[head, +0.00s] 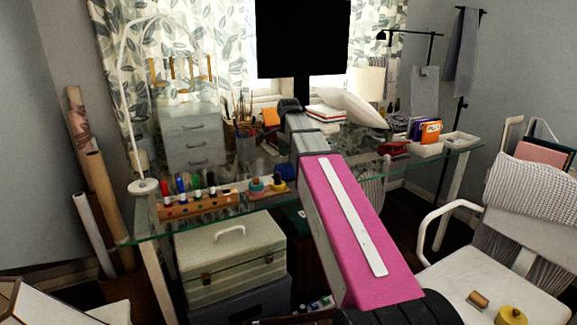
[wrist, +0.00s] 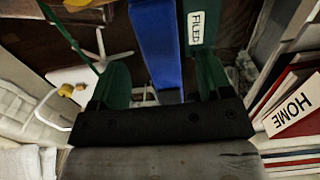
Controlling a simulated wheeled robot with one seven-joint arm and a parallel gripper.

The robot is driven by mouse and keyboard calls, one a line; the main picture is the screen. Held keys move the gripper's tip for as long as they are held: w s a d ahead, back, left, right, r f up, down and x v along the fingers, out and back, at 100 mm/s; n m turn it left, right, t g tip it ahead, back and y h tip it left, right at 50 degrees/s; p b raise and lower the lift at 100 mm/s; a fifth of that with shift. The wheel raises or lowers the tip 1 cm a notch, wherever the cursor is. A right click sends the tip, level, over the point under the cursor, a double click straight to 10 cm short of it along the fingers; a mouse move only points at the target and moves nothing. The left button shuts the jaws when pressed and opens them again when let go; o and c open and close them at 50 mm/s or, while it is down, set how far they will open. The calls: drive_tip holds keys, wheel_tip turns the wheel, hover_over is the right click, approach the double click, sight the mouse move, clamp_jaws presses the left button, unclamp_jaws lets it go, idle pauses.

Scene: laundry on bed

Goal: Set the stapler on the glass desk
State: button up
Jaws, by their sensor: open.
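The glass desk (head: 130,236) stands ahead in the head view, with a green-tinted front edge. A low red item (head: 393,149) lies on its right part, beside the white trays; it may be the stapler, but it is too small to tell. My gripper (wrist: 162,85) is open in the wrist view, with one dark green finger on each side. A blue upright piece (wrist: 158,45) shows between the fingers; I cannot tell whether it touches them. In the head view, my grey and pink arm reaches over the desk and hides part of it, and the fingers are not clear.
A marker rack (head: 198,204), small drawers (head: 193,140), a monitor (head: 303,38) and colourful files (head: 430,132) crowd the desk. Books, one marked HOME (wrist: 293,107), are close on the right in the wrist view. A white chair (head: 490,280) stands at right.

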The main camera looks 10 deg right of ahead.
wheel_tip(320, 180, up, 6)
drive_tip(key=shift+f, duration=0.1)
idle(0.5)
